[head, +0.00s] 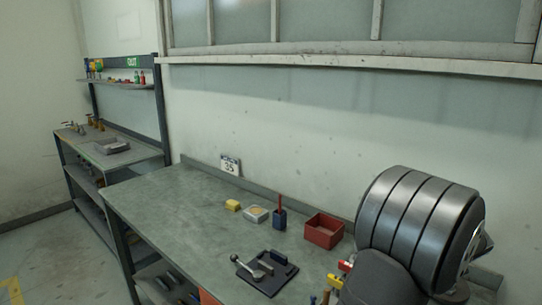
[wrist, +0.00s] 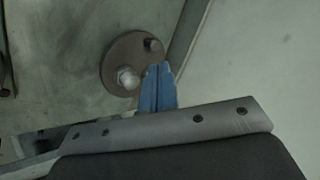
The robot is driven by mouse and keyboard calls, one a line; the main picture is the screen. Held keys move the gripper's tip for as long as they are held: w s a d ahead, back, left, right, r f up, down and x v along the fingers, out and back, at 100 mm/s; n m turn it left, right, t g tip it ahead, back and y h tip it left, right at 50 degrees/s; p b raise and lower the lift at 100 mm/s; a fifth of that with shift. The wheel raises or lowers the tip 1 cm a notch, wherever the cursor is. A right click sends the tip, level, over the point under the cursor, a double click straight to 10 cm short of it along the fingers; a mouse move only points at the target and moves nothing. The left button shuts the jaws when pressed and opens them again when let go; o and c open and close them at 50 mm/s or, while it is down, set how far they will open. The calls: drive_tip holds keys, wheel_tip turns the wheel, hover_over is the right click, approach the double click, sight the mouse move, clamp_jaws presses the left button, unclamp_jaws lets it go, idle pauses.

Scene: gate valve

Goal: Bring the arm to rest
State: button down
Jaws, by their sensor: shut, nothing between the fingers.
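In the wrist view, my gripper (wrist: 160,70) shows as two blue fingers pressed together, with nothing between them. The fingertips are beside the lower right edge of a round brown disc (wrist: 122,50) in the picture. The disc carries a pale rounded knob and a darker stud. I cannot tell whether the fingers touch the disc. In the head view, a large dark grey ribbed part of my own arm fills the right side, and my gripper cannot be made out there.
The bench's left part is clear.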

drive_tip(key=m, duration=0.1)
drive_tip(key=s+m, duration=0.1)
drive_tip(key=m, duration=0.1)
drive_tip(key=a+m, duration=0.1)
drive_tip(key=shift+s+a+f+m, duration=0.1)
drive_tip(key=shift+s+f+m, duration=0.05)
drive_tip(key=shift+s+m, duration=0.25)
